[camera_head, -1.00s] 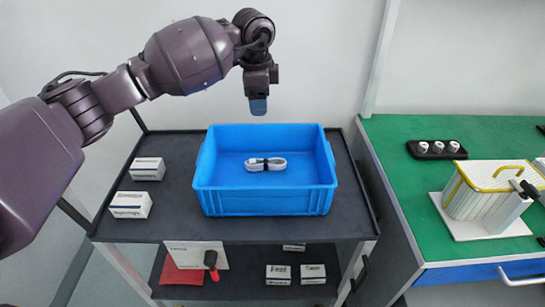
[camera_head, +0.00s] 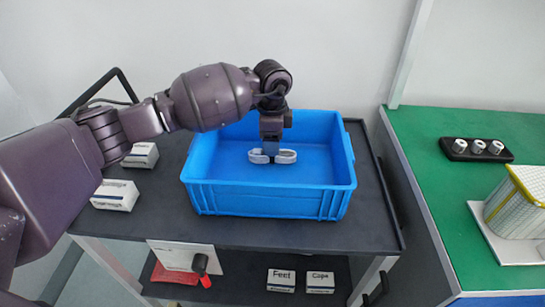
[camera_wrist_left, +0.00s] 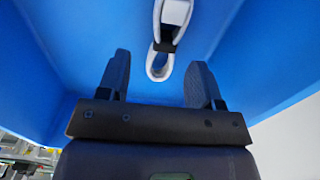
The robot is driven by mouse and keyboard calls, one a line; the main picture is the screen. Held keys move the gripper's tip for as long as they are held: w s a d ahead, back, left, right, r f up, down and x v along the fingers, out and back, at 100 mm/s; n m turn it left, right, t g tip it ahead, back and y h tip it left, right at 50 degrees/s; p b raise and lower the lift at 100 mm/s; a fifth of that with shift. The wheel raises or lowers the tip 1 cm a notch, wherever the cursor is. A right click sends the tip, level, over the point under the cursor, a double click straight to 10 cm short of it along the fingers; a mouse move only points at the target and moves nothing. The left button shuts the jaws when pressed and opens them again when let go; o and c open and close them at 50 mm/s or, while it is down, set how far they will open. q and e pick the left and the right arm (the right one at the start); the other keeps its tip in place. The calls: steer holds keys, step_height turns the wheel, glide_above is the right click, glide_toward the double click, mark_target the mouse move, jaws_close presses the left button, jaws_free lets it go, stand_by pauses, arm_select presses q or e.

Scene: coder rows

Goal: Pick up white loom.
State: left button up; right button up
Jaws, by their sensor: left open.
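The white loom (camera_head: 286,156) is a coiled white cable bundle with a dark band around its middle. It lies on the floor of the blue crate (camera_head: 268,200). In the left wrist view the loom (camera_wrist_left: 158,64) shows at the top middle, beyond the fingertips. My left gripper (camera_head: 271,150) points down inside the crate, over the loom's middle, and hides its band in the head view. In the left wrist view its two dark fingers (camera_wrist_left: 158,75) are apart, with nothing held between them. I cannot tell whether they touch the loom. My right gripper is not in view.
The crate stands on a dark cart top (camera_head: 370,215), its walls around my left gripper. Two white boxes (camera_head: 115,195) lie left of it. A green table (camera_head: 425,150) at right holds a black tray (camera_head: 477,150) and a white basket (camera_head: 515,205). The cart top right of the crate is clear.

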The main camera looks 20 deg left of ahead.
mark_target(285, 156)
arm_select(q)
steer(key=shift+f, duration=0.25)
steer(key=f, duration=0.1)
steer(key=f+b, duration=0.1)
steer(key=f, duration=0.2)
steer(key=shift+w+a+f+b, duration=0.15)
steer(key=shift+w+f+b, duration=0.1)
steer(key=shift+b, duration=0.1)
steer(key=shift+f, duration=0.1)
steer(key=shift+r, duration=0.2)
steer(key=c, duration=0.4)
steer(key=shift+c, duration=0.7)
